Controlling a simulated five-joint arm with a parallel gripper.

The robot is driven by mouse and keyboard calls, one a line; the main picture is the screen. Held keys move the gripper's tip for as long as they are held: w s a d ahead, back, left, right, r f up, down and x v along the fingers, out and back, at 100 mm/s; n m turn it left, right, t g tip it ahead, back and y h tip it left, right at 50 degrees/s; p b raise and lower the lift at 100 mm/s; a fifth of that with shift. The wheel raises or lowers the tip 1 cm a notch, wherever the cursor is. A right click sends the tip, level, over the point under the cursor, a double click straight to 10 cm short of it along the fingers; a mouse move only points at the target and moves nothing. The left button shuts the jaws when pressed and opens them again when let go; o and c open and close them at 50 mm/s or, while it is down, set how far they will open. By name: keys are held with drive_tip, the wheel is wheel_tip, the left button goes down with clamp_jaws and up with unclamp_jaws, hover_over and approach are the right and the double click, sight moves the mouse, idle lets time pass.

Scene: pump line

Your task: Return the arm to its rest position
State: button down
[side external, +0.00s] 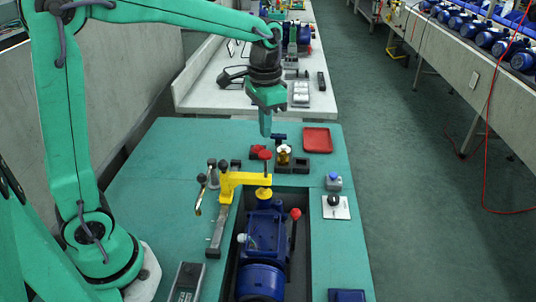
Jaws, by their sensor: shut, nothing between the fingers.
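My gripper (265,122) hangs at the end of my green arm, pointing down above the far part of the green workbench (165,185). Its fingers are shut with nothing between them. It is apart from the bench and from the parts below it. My arm reaches from the left side of the picture across the top.
The bench's left part is mostly bare.

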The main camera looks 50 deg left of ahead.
drive_tip(key=shift+s+a+r, duration=0.1)
drive_tip(key=shift+s+r, duration=0.2)
drive_tip(key=shift+s, duration=0.15)
drive_tip(key=s+r+n+t, duration=0.1)
drive_tip(key=s+t, duration=0.1)
drive_tip(key=s, duration=0.6)
drive_tip(key=s+a+n+t, duration=0.1)
drive_tip(key=s+n+t, duration=0.1)
drive_tip(key=s, duration=0.6)
drive_tip(key=shift+s+a+r+t, duration=0.3)
drive_tip(key=shift+r+t, duration=0.1)
drive_tip(key=shift+t, duration=0.4)
